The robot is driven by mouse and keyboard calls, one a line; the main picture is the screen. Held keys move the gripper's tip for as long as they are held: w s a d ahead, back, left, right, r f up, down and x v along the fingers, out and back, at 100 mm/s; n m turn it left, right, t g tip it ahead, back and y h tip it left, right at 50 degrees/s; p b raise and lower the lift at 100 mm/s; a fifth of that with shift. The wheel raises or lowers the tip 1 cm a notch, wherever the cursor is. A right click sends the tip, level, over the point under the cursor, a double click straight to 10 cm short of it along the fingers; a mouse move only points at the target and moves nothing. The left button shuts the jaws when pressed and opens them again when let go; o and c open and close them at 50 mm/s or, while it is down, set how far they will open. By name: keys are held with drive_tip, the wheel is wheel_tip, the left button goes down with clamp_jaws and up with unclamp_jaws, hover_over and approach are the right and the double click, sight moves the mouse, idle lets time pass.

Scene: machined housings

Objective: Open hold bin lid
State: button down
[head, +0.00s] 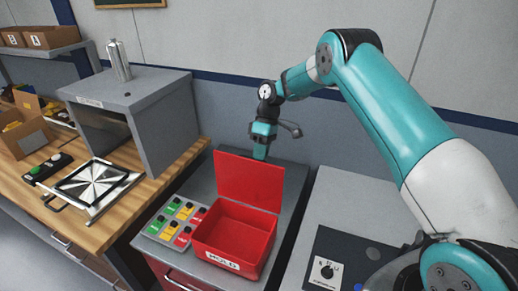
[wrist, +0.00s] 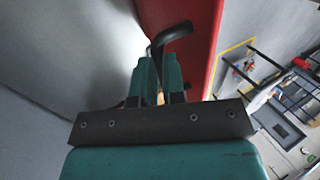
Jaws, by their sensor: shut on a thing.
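The red hold bin (head: 232,240) stands on a grey cabinet top, with a white HOLD label on its front. Its red lid (head: 248,182) stands raised, close to upright, at the back edge, and the inside of the bin shows empty. My gripper (head: 260,152) is behind the top edge of the lid, its fingertips partly hidden by it. In the wrist view my gripper (wrist: 157,68) is shut on the dark bent lid handle (wrist: 172,34), which sticks out from the red lid (wrist: 190,60).
A panel of coloured buttons (head: 177,222) sits left of the bin. A grey box-shaped cabinet (head: 135,115) stands on the wooden bench at left, with a framed metal plate (head: 92,182) before it. A grey surface with a dark knob panel (head: 335,262) lies at right. The wall is close behind my gripper.

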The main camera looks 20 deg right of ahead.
drive_tip(key=shift+s+a+f+g, duration=0.1)
drive_tip(key=shift+s+f+g, duration=0.15)
drive_tip(key=shift+f, duration=0.3)
drive_tip(key=shift+s+f+g, duration=0.15)
drive_tip(key=shift+s+f, duration=0.05)
drive_tip(key=shift+f, duration=0.35)
drive_tip(key=shift+a, duration=0.15)
drive_tip(key=c, duration=1.2)
unclamp_jaws()
drive_tip(key=shift+a, duration=0.1)
drive_tip(key=shift+o, duration=0.2)
drive_tip(key=shift+w, duration=0.1)
drive_tip(key=s+p+v, duration=0.1)
drive_tip(key=p+v, duration=0.5)
drive_tip(key=v, duration=0.3)
drive_tip(key=shift+r, duration=0.5)
